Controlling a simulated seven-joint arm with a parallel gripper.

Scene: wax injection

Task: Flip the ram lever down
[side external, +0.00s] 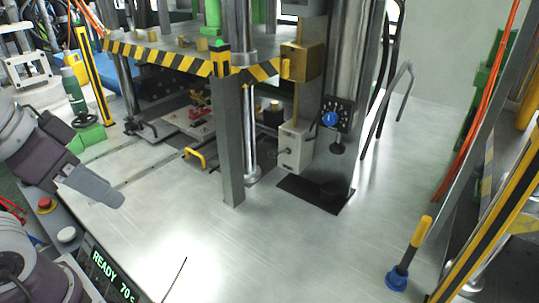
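A lever (411,252) with a yellow grip and a blue base stands at the lower right. It points up and leans a little to the right. A dark panel (335,113) on the steel column carries a blue knob (330,119), with a black ball knob (336,148) just below. No label shows which of these is the ram lever. My gripper (117,198) is at the left, over the bench, far from the lever and the panel and touching neither. Its fingers are seen edge-on, so I cannot tell whether they are apart.
The press frame has a striped platen edge (165,58) and a grey post (229,140) between my gripper and the panel. A yellow handle (195,157) stands low on the bench. A striped rail (490,235) runs beside the lever.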

